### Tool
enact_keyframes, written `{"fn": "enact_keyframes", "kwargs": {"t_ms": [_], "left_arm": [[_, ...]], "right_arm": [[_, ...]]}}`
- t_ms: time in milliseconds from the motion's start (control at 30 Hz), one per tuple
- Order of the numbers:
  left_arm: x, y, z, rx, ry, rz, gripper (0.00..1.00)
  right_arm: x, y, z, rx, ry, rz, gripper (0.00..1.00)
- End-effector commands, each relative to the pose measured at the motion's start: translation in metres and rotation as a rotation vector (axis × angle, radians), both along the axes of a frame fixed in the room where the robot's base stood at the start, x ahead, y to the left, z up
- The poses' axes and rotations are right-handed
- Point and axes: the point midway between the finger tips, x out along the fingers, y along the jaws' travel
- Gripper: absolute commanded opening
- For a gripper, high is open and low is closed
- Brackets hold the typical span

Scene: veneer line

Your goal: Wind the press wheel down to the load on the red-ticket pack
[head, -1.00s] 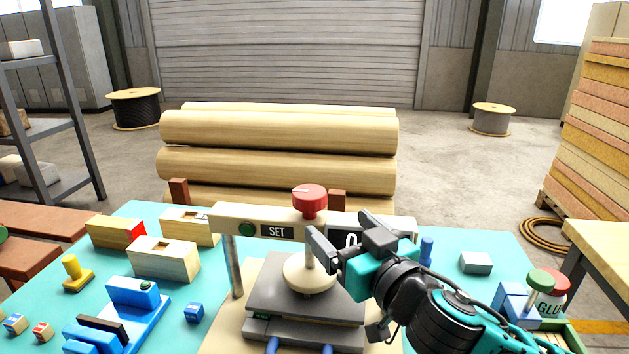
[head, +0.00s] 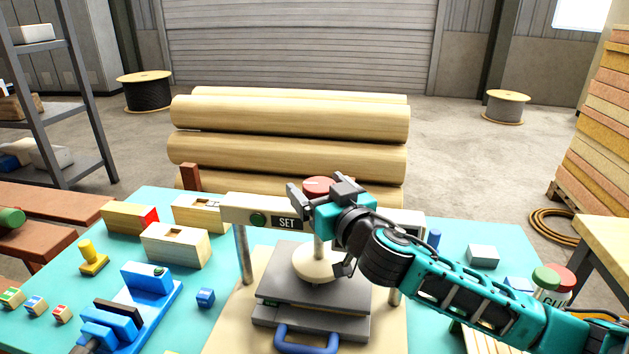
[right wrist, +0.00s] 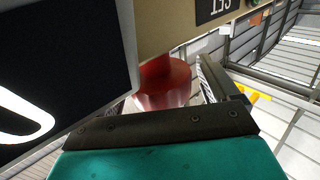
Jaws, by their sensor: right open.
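The red press wheel (head: 318,184) sits on top of the press beam (head: 240,208), partly hidden by my right gripper (head: 322,190). The gripper is open, with its fingers at either side of the wheel. In the right wrist view the wheel (right wrist: 165,82) shows beyond the gripper's palm; contact cannot be told. Below the beam, the round pale pressing foot (head: 316,264) is over the dark grey plates (head: 275,290) of the stack. A small green mark shows on the stack's front; I see no red ticket there. My left gripper is not in view.
The SET sign (head: 287,222) is on the beam; its dark display (right wrist: 60,70) is close beside the gripper. A blue handle (head: 305,329) sticks out in front. Wooden blocks (head: 175,245) and a blue fixture (head: 150,290) stand left, a grey block (head: 483,254) right.

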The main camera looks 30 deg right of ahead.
Motion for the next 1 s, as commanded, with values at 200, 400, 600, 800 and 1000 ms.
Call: {"fn": "enact_keyframes", "kwargs": {"t_ms": [200, 400, 600, 800, 1000], "left_arm": [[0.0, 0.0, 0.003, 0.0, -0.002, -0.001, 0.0], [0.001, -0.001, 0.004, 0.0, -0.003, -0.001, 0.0], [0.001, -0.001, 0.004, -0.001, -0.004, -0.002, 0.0], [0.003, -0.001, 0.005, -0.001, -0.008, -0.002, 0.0], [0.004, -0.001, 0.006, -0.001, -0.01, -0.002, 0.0]], "right_arm": [[0.017, 0.0, 0.001, 0.001, -0.001, 0.0, 0.88], [0.02, 0.0, 0.0, 0.001, 0.001, 0.0, 0.88], [0.019, 0.0, 0.0, 0.001, 0.0, 0.0, 0.81], [0.019, 0.0, 0.0, 0.001, 0.0, 0.0, 0.62], [0.019, 0.0, 0.0, 0.001, 0.0, -0.001, 0.43]]}}
